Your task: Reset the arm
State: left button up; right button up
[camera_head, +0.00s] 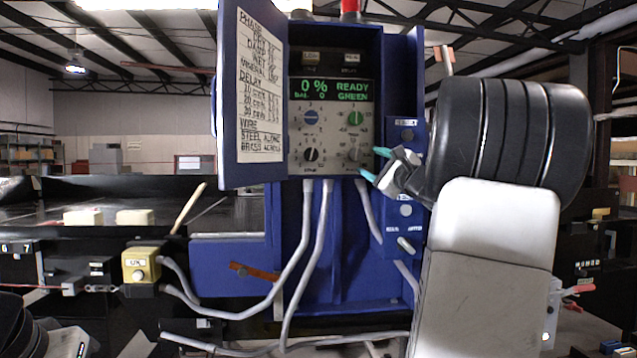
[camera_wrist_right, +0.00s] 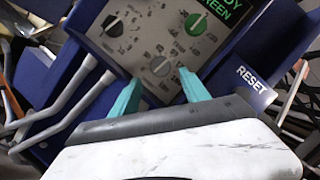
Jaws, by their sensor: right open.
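My right gripper (camera_head: 375,164) is open, its two teal fingertips apart at the lower right of the control panel (camera_head: 332,135). The panel's display (camera_head: 331,90) reads "0 %" and "READY GREEN". In the right wrist view, the open gripper (camera_wrist_right: 158,90) has a grey knob (camera_wrist_right: 160,66) between and beyond its fingers, with nothing held. A green knob (camera_wrist_right: 196,23) and a black knob (camera_wrist_right: 112,25) show above. A "RESET" label (camera_wrist_right: 251,80) lies right of the right fingertip. Whether the fingers touch the panel is unclear. My left gripper is not seen.
The blue cabinet's open door (camera_head: 253,100), with a written list, stands left of the panel. Grey cables (camera_head: 300,250) hang below the cabinet. A yellow box (camera_head: 141,265) sits at left, and pale blocks (camera_head: 135,217) lie on the dark conveyor (camera_head: 40,213).

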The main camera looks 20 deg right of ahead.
jog(key=s+a+f+n+g+y, duration=0.2)
jog(key=s+a+f+n+g, duration=0.15)
jog(key=a, duration=0.55)
jog(key=s+a+f+n+g+y, duration=0.25)
jog(key=s+a+f+n, duration=0.2)
jog(key=a, duration=0.45)
jog(key=s+a+f+n+g+y, duration=0.25)
jog(key=a+f+n+g, duration=0.2)
jog(key=a, duration=0.45)
jog(key=s+a+f+n+g+h, duration=0.1)
jog(key=s+f+n+g+h, duration=0.3)
jog(key=s+f+n, duration=0.8)
jog(key=s+f+h, duration=0.2)
jog(key=s+f, duration=0.2)
jog(key=s, duration=0.2)
jog(key=shift+a+h, duration=0.3)
